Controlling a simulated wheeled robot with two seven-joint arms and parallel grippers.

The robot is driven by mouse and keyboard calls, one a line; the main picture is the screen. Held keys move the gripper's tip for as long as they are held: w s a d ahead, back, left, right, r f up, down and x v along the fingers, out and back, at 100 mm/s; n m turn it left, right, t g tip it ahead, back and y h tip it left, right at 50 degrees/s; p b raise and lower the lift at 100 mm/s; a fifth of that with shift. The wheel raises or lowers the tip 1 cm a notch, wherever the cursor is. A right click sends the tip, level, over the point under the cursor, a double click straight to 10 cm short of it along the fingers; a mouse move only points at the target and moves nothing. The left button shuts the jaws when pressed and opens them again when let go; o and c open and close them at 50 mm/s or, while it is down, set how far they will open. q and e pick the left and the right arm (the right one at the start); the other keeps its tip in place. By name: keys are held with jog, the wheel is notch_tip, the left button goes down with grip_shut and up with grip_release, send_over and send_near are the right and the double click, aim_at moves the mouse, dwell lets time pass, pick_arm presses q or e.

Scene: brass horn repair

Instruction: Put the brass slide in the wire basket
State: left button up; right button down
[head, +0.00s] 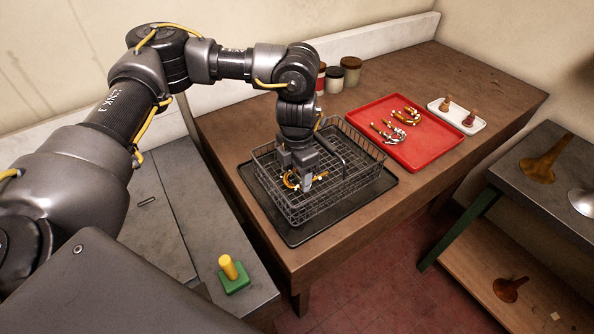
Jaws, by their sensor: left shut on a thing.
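The wire basket (335,201) stands on a black mat (296,238) on the brown workbench. My left gripper (305,182) points down inside the basket's left part. It is shut on the brass slide (291,180), a curved golden piece partly hidden by the fingers. The slide is low, within the basket walls. I cannot tell whether it touches the basket floor. My right gripper is out of view.
Jars (350,72) stand by the wall. A yellow-and-green block (231,275) is at front left.

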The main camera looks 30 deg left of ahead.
pick_arm(q)
jog(key=shift+w+f, duration=0.1)
jog(key=shift+f, duration=0.4)
jog(key=shift+f, duration=0.15)
jog(key=o, duration=1)
